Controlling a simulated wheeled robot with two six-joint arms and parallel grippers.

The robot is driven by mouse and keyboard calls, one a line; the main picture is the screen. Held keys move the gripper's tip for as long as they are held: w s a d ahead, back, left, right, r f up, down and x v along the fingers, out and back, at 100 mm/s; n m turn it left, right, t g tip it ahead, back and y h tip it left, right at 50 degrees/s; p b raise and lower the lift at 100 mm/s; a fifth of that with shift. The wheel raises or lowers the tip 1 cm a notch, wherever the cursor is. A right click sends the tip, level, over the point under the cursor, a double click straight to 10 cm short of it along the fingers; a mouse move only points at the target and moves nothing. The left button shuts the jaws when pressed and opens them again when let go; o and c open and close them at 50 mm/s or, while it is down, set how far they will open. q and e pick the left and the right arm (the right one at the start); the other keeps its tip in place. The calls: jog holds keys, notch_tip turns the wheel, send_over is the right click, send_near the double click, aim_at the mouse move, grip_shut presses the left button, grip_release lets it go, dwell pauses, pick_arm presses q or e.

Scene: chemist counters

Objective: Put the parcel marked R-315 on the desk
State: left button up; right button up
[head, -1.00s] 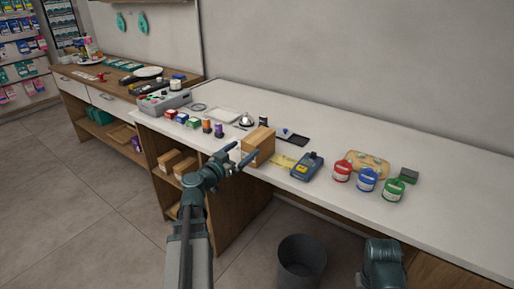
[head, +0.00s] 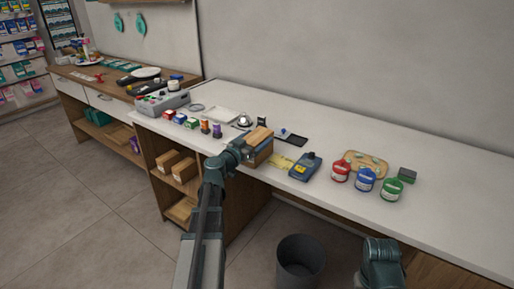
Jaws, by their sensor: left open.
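A brown cardboard parcel (head: 260,137) is at the front edge of the white desk (head: 420,237), just left of the card terminal. Its marking cannot be read here. My left gripper (head: 257,145) is at the parcel with its open fingers around it; the near finger crosses its front face. I cannot tell whether the parcel rests on the desk top. More brown parcels (head: 168,160) lie on the shelves under the desk, also unreadable. My right arm shows at the bottom right, but its fingers are not in view.
A blue card terminal (head: 304,167) stands right of the parcel. Red, blue and green jars (head: 365,180) stand farther right by a wooden board (head: 367,162). Small boxes and a grey device (head: 161,102) are at left. A dark bin (head: 300,262) stands on the floor.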

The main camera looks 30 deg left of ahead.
pick_arm(q)
jog(key=shift+w, duration=0.1)
grip_shut()
dwell(0.4)
jog(key=shift+r, duration=0.15)
pick_arm(e)
jog(key=shift+r, duration=0.15)
